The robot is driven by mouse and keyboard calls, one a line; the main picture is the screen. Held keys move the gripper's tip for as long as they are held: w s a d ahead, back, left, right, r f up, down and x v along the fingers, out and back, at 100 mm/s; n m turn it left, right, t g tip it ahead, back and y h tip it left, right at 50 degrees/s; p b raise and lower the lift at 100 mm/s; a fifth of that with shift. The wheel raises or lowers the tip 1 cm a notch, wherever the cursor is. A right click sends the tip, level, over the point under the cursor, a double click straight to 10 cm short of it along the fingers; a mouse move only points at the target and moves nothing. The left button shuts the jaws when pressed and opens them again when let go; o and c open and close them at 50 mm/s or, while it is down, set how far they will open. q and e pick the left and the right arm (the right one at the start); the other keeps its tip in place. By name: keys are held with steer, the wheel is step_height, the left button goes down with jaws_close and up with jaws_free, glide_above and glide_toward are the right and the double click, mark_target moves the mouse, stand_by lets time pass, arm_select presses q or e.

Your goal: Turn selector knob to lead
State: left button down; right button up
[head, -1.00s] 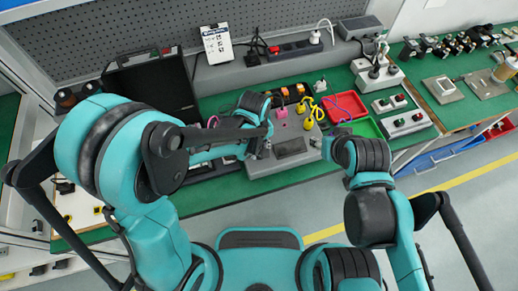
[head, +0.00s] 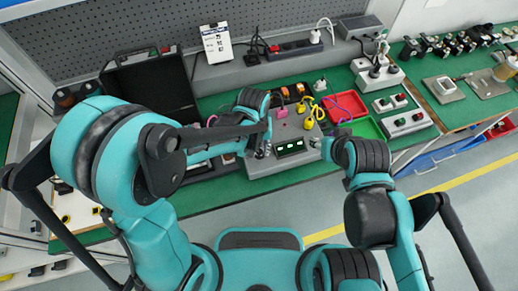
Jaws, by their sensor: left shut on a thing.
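My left gripper (head: 262,151) is low at the left part of the box, beside the display. It is shut on the selector knob, which is mostly hidden by the fingers; its pointing direction cannot be read. My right gripper (head: 320,146) is at the right side of the box; its fingers are too small and hidden to judge.
Yellow plugs and leads (head: 314,112) lie behind the box. A red tray (head: 346,107) and a green tray (head: 368,128) are to its right, then a grey button box (head: 406,123). An open black case (head: 150,85) stands at left.

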mark_target(258, 150)
arm_select(q)
steer(key=m, duration=0.5)
steer(key=shift+m, duration=0.3)
steer(key=shift+d+m+b, duration=0.1)
steer(key=shift+m+b, duration=0.3)
steer(key=shift+m, duration=1.8)
steer(key=c, duration=1.2)
jaws_free()
steer(key=shift+r, duration=0.15)
steer(key=r, duration=1.1)
steer(key=shift+w+a+r, duration=0.2)
steer(key=shift+w+r, duration=0.05)
steer(key=shift+r, duration=0.1)
